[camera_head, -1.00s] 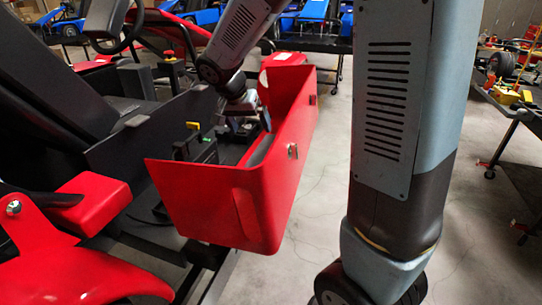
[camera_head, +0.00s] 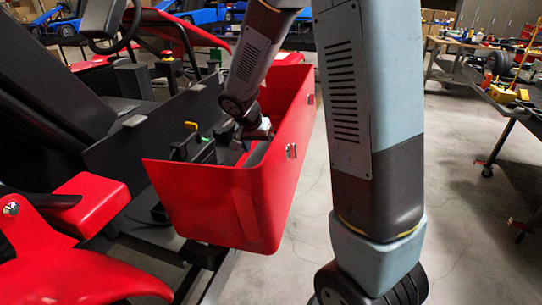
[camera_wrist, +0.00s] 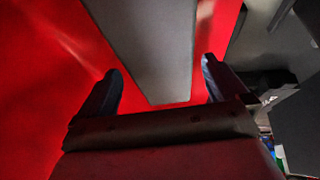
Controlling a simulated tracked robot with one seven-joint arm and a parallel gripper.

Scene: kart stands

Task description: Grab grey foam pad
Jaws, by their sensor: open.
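The grey foam pad (camera_wrist: 150,45) is a long, flat grey piece inside the red side pod (camera_head: 215,205) of the kart. In the wrist view it runs from the top edge down to a narrow end between my fingers. My gripper (camera_wrist: 160,72) is open, with one dark finger to each side of the pad and red surface showing in the gaps. In the head view my gripper (camera_head: 248,138) is down inside the pod, and a strip of the pad (camera_head: 257,154) shows by the right wall. Contact cannot be told.
The red pod walls stand close around my gripper. Black brackets and a lever with a yellow tip (camera_head: 191,125) are left of it. A black kart seat (camera_head: 60,110) is further left. A workbench with tools (camera_head: 505,95) stands at right, with clear floor before it.

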